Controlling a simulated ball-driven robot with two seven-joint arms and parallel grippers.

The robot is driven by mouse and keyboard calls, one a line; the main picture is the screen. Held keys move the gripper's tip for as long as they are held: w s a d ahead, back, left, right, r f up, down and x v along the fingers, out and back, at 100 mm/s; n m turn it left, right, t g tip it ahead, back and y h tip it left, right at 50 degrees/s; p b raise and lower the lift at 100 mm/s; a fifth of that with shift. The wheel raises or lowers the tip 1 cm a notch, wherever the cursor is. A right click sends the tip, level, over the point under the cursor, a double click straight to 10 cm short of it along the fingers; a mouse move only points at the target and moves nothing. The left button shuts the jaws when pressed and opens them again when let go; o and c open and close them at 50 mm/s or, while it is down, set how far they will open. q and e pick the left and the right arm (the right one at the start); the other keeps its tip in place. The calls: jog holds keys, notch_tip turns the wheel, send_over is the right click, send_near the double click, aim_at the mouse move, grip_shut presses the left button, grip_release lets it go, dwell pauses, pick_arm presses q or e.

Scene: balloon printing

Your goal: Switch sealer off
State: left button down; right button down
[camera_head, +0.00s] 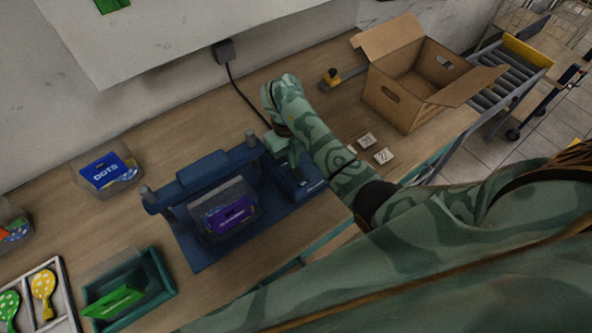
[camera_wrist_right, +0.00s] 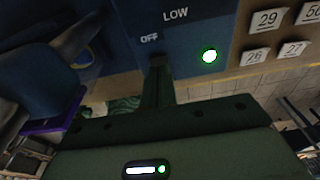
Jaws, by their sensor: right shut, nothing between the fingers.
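The blue sealer (camera_head: 217,168) stands on the wooden table, with a purple packet (camera_head: 229,214) in a clear sleeve at its front. Its control panel shows close up in the right wrist view (camera_wrist_right: 185,40), with the words LOW and OFF and a round green light (camera_wrist_right: 209,56) that is lit. My right gripper (camera_head: 287,150) is over the control box at the sealer's right end. In the wrist view its shut, empty fingertips (camera_wrist_right: 157,64) are just below the OFF label, at or very near the panel. They hide any switch there; contact cannot be told. My left gripper is not in view.
An open cardboard box (camera_head: 407,98) stands at the back right beside a roller conveyor (camera_head: 510,75). Small number tags (camera_head: 366,139) lie in front of the box. A blue packet bin (camera_head: 107,172) and a green tray (camera_head: 130,290) are at the left. A black cord runs behind my gripper.

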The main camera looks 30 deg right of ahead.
jog(key=shift+f+b, duration=0.55)
jog(key=shift+f, duration=0.25)
jog(key=shift+r, duration=0.1)
notch_tip(320, 180, up, 7)
jog(key=p, duration=0.7)
jog(key=shift+p, duration=0.3)
dwell(0.4)
